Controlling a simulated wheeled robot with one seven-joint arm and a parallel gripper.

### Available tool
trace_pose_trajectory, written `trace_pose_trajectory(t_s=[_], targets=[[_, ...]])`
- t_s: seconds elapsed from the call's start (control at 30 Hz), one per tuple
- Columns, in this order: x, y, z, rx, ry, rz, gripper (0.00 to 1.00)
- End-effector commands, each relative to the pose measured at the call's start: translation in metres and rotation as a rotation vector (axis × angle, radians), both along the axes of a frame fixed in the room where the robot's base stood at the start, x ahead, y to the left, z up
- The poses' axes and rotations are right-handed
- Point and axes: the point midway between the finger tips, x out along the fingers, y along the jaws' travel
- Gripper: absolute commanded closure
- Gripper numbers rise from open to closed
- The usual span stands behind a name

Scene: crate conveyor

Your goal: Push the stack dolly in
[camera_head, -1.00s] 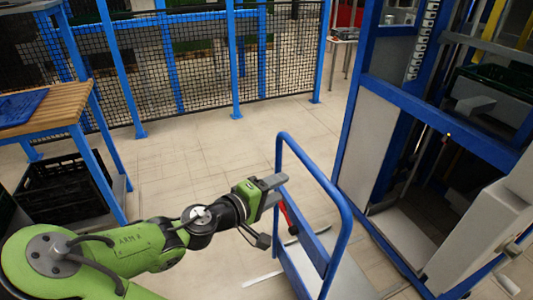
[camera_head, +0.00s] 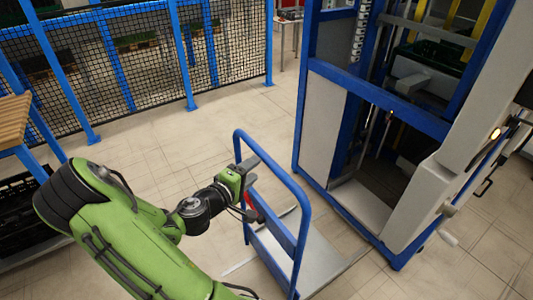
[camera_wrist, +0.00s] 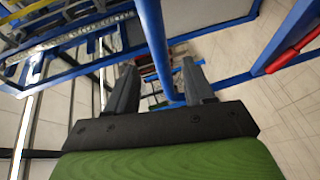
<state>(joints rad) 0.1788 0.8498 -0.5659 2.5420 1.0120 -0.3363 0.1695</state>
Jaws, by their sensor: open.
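The stack dolly (camera_head: 303,226) stands on the floor, with a blue tubular push handle and a flat grey deck that carries nothing I can see. My gripper (camera_head: 250,170) is at the left upright of the handle, near its upper bend. In the wrist view my gripper (camera_wrist: 160,88) has its two grey fingers apart. The blue handle tube (camera_wrist: 155,45) runs between or just beyond them; I cannot tell whether they touch it. A red part (camera_head: 250,208) sits low on the dolly's handle side.
A tall blue-framed machine (camera_head: 317,125) with an open lower bay (camera_head: 365,203) stands behind and right of the dolly. A mesh fence (camera_head: 150,60) lines the back. A wooden-topped table (camera_head: 14,122) stands left. Floor between fence and dolly is clear.

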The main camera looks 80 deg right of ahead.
Motion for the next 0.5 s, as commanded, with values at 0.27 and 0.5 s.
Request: trace_pose_trajectory(t_s=[0.27,0.5], targets=[[-0.019,-0.055,-0.009,-0.004,-0.008,-0.003,0.47],[-0.024,-0.076,-0.014,-0.001,-0.006,0.004,0.47]])
